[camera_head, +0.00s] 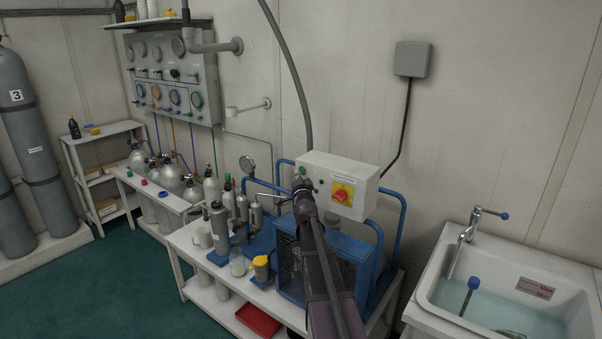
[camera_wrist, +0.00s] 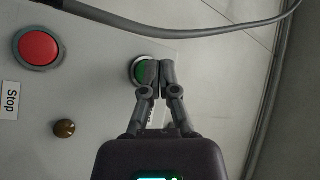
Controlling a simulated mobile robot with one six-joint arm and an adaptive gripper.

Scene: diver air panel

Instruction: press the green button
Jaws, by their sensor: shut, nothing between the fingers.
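The green button (camera_wrist: 141,71) sits in a metal ring on the pale control box, seen in the wrist view. My gripper (camera_wrist: 160,68) is shut and empty, with its fingertips in front of the button's right part and hiding it. I cannot tell whether the tips touch the button. In the head view the control box (camera_head: 318,164) stands above the blue compressor, and the green button (camera_head: 302,170) shows at its left end. My gripper (camera_head: 301,184) reaches up to it from below.
A red button (camera_wrist: 38,47) with a Stop label (camera_wrist: 10,100) and a small amber lamp (camera_wrist: 64,128) are on the same face. A red-and-yellow switch (camera_head: 342,193) is right of the button. The blue compressor (camera_head: 345,250) stands below. A sink (camera_head: 440,300) is at right.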

